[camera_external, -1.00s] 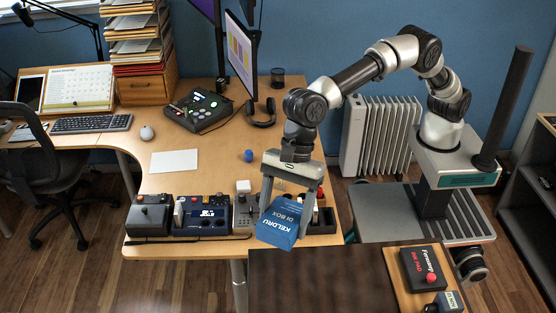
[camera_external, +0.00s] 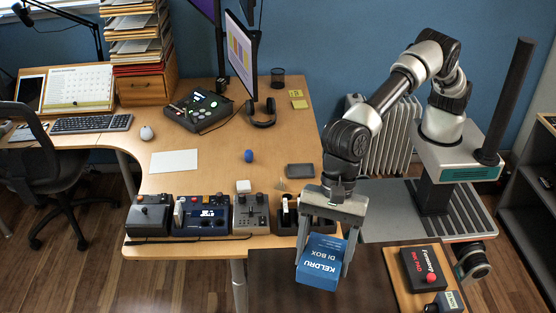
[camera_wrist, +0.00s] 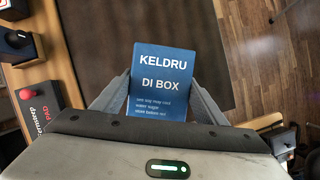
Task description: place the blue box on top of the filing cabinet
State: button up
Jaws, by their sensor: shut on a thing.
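The blue box (camera_external: 317,278), lettered "KELDRU DI BOX", is held between the two fingers of my gripper (camera_external: 324,258), just in front of the desk's front right edge. In the wrist view the blue box (camera_wrist: 160,68) sits between the fingers of my gripper (camera_wrist: 161,88), its lettering facing the camera. A dark brown flat surface (camera_external: 270,292) lies below and around the box at the bottom of the external view. It also shows beyond the box in the wrist view (camera_wrist: 195,25). I cannot tell whether it is the filing cabinet's top. The gap beneath the box is hidden.
A wooden board (camera_external: 403,292) with a black pedal (camera_external: 420,268) lies right of the dark surface. The dark surface looks bare.

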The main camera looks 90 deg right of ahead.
jog(key=shift+f, duration=2.25)
jog(key=shift+f, duration=0.1)
jog(key=o, duration=1.4)
jog(key=shift+f, duration=0.1)
jog(key=v, duration=1.2)
